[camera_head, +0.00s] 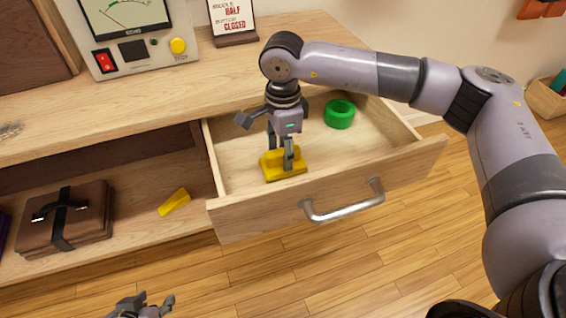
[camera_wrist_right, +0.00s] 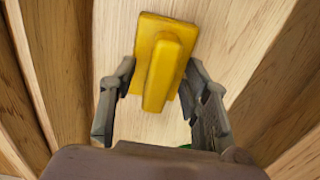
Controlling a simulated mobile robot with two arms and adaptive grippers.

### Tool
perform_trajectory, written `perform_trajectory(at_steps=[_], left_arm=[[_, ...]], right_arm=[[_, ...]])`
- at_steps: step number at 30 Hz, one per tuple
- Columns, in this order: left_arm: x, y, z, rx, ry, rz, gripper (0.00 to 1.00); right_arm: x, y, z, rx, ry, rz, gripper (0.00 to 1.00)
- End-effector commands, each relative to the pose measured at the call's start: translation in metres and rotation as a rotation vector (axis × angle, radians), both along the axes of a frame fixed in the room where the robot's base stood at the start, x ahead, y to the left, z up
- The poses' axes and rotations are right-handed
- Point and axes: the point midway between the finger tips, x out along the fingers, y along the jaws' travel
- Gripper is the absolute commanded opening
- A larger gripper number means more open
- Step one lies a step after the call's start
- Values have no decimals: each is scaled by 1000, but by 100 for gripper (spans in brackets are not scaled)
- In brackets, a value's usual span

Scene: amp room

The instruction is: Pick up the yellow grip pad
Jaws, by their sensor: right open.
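The yellow grip pad (camera_head: 270,172), a flat plate with a raised bar, lies in the open drawer near its front left. It also shows in the right wrist view (camera_wrist_right: 160,70), top centre. My right gripper (camera_head: 281,158) points down over the pad, partly covering it in the head view. In the right wrist view its open fingers (camera_wrist_right: 160,66) stand on either side of the pad; I cannot tell whether they touch it. My left gripper (camera_head: 142,304) is at the bottom edge, partly cut off, away from the drawer.
The open wooden drawer (camera_head: 330,205) has a metal handle (camera_head: 345,203) at its front. A green ring (camera_head: 339,114) lies at the drawer's back right. A yellow wedge (camera_head: 174,202) and a brown case (camera_head: 66,222) lie on the left shelf. A meter box (camera_head: 140,45) stands on top.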

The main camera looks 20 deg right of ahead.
Motion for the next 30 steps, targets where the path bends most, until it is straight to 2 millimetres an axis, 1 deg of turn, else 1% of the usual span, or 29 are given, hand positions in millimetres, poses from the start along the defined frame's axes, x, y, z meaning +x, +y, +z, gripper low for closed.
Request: perform_trajectory(at_steps=[7,26,30], left_arm=[[1,-1,1,-2,-7,-1,40],[1,-1,1,-2,-6,-1,40],[1,-1,1,-2,-6,-1,40]], right_arm=[[0,0,-1,0,0,-1,43],[0,0,-1,0,1,-1,1],[0,0,-1,0,1,-1,0]])
